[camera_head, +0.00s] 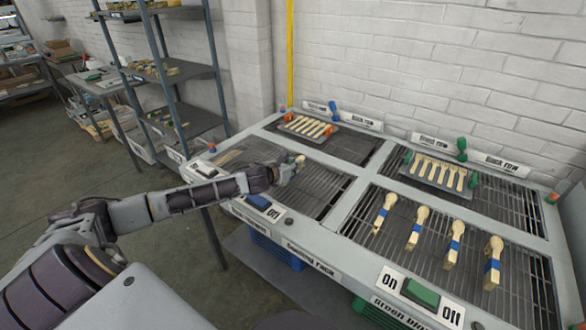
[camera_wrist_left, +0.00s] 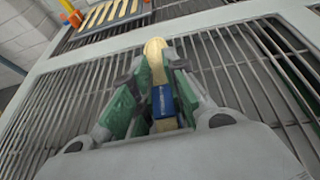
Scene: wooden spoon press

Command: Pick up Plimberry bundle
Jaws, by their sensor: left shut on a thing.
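My left gripper (camera_head: 290,172) is over the front left grate of the rack table. In the left wrist view the gripper (camera_wrist_left: 158,85) is shut on a pale wooden spoon bundle with a blue band (camera_wrist_left: 163,100). The rounded end of the bundle (camera_wrist_left: 155,46) sticks out beyond the fingers. In the head view only a pale tip of the bundle (camera_head: 300,160) shows, and the gripper hides the rest. I cannot tell whether the bundle is clear of the grate. No label names this bundle. My right gripper is not in view.
Two trays of spoons, one at the back left (camera_head: 308,128) and one at the back right (camera_head: 440,172), lie behind. A blue switch (camera_head: 258,201) and a green switch (camera_head: 420,293) sit on the front edge.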

